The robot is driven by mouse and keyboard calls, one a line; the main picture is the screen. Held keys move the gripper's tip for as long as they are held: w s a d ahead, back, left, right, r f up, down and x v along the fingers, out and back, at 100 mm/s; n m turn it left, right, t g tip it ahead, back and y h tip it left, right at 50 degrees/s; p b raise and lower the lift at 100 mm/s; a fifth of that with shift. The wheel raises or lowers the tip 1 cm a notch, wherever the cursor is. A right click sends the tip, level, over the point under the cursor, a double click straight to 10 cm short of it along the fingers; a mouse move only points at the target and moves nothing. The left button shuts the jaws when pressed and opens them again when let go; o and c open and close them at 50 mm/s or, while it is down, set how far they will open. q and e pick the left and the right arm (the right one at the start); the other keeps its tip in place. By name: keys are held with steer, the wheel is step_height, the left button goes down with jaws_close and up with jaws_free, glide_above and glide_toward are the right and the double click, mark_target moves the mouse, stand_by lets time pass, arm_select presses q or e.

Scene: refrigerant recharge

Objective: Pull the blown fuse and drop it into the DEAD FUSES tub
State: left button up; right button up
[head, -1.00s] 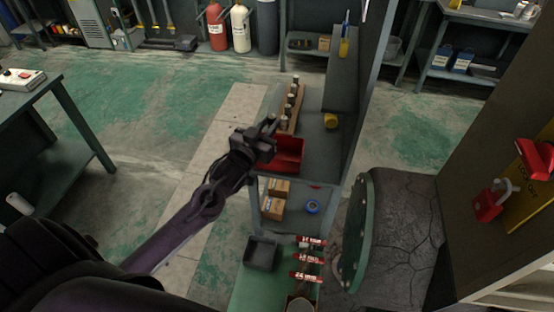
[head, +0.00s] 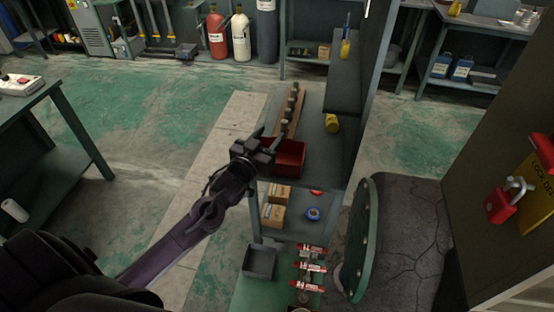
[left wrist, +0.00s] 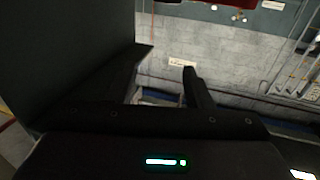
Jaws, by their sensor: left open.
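My left gripper (head: 268,138) is open and empty, above the near end of a grey shelf and beside a red open bin (head: 291,158). Its two spread fingers also show in the left wrist view (left wrist: 162,75), with nothing between them. Several red cylinders with white labels (head: 310,268), which may be the fuses, lie in a row on a green surface below. A dark open tub (head: 259,263) sits to their left. I cannot read any DEAD FUSES label or tell which fuse is blown. My right gripper is not in view.
A wooden rack (head: 284,128) with several grey cylinders stands on the shelf behind the bin, near a yellow object (head: 332,123). Cardboard boxes (head: 273,215) and a blue roll (head: 313,214) sit on a lower shelf.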

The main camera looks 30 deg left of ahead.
arm_select(q)
steer(key=s+b, duration=0.1)
steer(key=s, duration=0.6)
steer(key=shift+s+b, duration=0.35)
steer(key=shift+s, duration=0.05)
